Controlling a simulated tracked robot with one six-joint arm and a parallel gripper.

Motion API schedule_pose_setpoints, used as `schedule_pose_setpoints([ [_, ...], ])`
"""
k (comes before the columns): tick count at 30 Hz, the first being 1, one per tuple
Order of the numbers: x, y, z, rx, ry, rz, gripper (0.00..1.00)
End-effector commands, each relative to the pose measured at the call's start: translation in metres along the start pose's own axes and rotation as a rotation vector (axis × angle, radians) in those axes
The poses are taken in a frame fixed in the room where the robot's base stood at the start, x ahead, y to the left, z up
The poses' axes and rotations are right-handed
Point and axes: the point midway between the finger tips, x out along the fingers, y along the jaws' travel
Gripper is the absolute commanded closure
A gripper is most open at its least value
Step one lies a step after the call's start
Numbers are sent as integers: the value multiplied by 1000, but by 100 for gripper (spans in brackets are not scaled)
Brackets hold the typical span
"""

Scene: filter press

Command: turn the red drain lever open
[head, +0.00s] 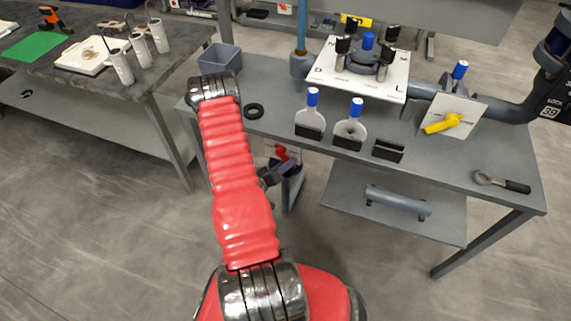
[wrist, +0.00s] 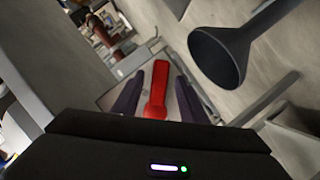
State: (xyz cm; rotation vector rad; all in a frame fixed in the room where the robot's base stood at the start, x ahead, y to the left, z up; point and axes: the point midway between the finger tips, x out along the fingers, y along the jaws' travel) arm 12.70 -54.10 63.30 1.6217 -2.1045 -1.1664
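The red drain lever (wrist: 157,90) shows in the middle of the wrist view, long and pointing away from the gripper body. A light plate (wrist: 112,99) lies behind it. The two dark fingers of my gripper (wrist: 157,84) stand apart, one on each side of the lever, with a visible gap on both sides. I cannot tell whether the lever lies fully between them in depth. In the head view a small part of the red lever (head: 281,152) shows below the bench edge, beside my dark gripper (head: 272,174); my red arm hides part of that area.
A dark funnel (wrist: 218,56) opens at the right of the wrist view. A lower shelf (head: 340,200) holds a grey cylinder. The floor at left is clear.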

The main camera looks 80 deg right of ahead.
Motion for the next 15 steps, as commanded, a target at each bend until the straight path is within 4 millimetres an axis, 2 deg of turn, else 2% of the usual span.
schedule_pose_setpoints([
  [4,0,0,0,0,0,0,62],
  [15,0,0,0,0,0,0,88],
])
